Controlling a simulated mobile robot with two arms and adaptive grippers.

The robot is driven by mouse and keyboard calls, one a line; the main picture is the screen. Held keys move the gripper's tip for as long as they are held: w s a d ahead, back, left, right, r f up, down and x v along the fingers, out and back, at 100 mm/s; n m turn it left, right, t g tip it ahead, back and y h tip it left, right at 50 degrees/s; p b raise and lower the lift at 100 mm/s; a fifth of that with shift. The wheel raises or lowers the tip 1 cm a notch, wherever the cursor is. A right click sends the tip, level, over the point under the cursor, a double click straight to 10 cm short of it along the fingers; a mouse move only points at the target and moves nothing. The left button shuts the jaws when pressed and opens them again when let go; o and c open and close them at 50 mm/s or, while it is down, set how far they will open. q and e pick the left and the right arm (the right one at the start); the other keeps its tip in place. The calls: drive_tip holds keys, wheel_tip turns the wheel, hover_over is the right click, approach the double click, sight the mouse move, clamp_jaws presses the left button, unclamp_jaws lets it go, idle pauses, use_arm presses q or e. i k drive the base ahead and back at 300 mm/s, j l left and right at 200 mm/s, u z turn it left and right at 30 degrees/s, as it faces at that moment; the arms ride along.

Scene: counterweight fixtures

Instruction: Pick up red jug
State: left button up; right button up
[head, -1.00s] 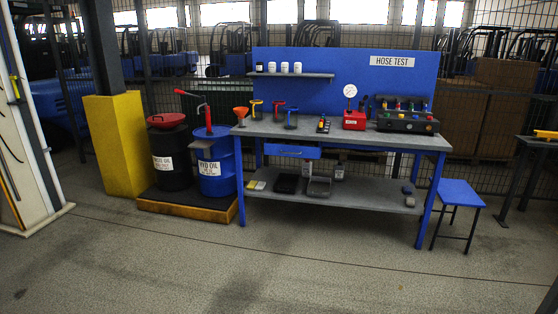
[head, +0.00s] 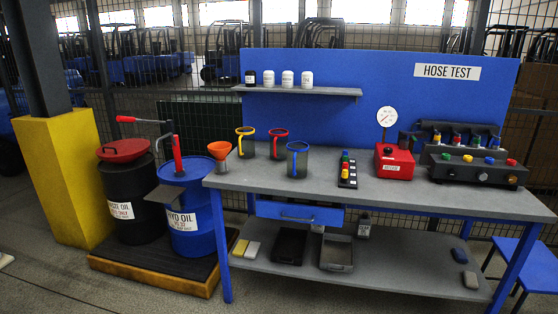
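The red jug (head: 279,144) stands upright on the grey top of the workbench (head: 390,199), toward its back left part. It has a dark grey body with a red rim and a red handle. A jug with yellow rim and handle (head: 246,142) stands to its left. Neither of my grippers is in view.
An orange funnel (head: 220,151) stands at the bench's left end. A button strip (head: 347,170), a red gauge box (head: 394,162) and a hose test unit (head: 473,165) stand to the right. Blue (head: 187,213) and black drums (head: 130,203) stand left of the bench. Floor shows at the lower left.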

sight(278, 137)
drive_tip(key=i, duration=0.8)
drive_tip(key=i+u, duration=0.1)
drive_tip(key=i, duration=0.7)
drive_tip(key=i+l, duration=0.15)
drive_tip(key=i, duration=0.65)
drive_tip(key=j+u, duration=0.05)
